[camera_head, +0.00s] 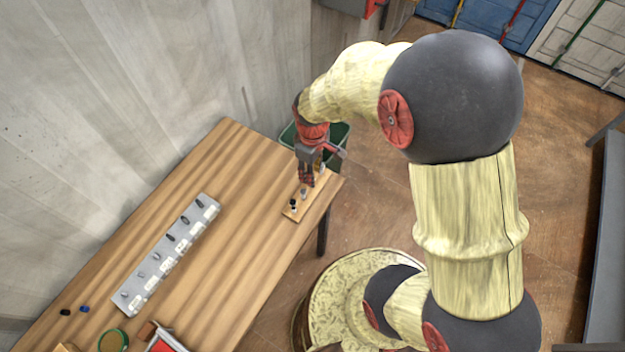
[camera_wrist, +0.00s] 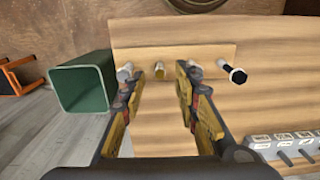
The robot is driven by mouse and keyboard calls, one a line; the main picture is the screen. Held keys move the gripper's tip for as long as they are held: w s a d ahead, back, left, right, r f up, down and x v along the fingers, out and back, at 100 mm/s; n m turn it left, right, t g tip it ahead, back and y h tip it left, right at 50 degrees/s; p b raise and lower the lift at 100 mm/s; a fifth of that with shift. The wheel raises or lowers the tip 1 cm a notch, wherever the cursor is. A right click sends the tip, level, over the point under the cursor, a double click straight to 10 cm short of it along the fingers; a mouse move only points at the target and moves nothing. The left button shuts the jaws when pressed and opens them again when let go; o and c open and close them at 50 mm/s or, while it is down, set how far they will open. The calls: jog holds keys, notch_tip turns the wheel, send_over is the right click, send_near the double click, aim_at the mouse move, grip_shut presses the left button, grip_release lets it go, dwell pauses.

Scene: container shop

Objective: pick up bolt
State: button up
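A small wooden strip (camera_head: 291,212) lies near the table's right end and holds several upright small parts. In the wrist view the strip (camera_wrist: 211,53) carries a black-headed bolt with a pale shank (camera_wrist: 235,75) at right, a brass-coloured piece (camera_wrist: 159,70) in the middle, and grey pieces partly hidden by my fingers. In the head view a black-topped piece (camera_head: 294,203) stands at the strip's near end. My gripper (camera_head: 307,181) points down over the strip. In the wrist view its fingers (camera_wrist: 157,80) are apart with nothing held; the brass piece shows between them, beyond the tips.
A grey rack (camera_head: 151,274) with several labelled parts lies along the wooden table (camera_head: 238,255). A green bin (camera_head: 339,134) stands beyond the table's far end. A green ring (camera_head: 113,340) and small dark and blue pieces lie at the near left. The tabletop between rack and strip is clear.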

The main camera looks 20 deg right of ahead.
notch_tip(320, 180, down, 2)
jog(key=shift+f, duration=0.15)
jog(key=shift+c, duration=0.3)
jog(key=c, duration=0.7)
grip_shut()
